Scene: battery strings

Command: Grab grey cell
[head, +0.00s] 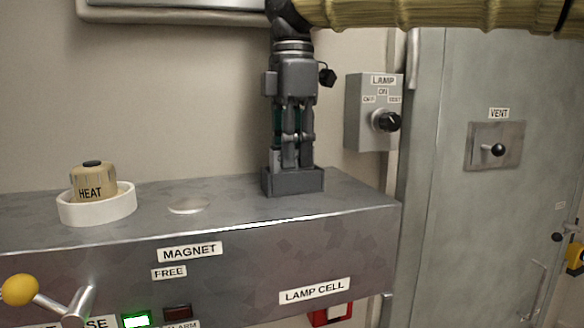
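My gripper (292,160) points straight down over the right end of the metal cabinet top. Its fingertips reach into or just behind the rim of a dark grey open box (294,182) that stands on the top above the LAMP CELL label. The fingers look close together, but the view does not show whether they are shut on anything. No grey cell can be made out clearly; one inside the box would be hidden by the box wall and the fingers.
The metal cabinet (230,225) carries a tan HEAT cell (93,181) in a white ring (97,205) and a flat pale disc (189,206). A yellow-knobbed lever (20,290) is at front left. A LAMP switch box (368,110) is on the wall close right of my gripper.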

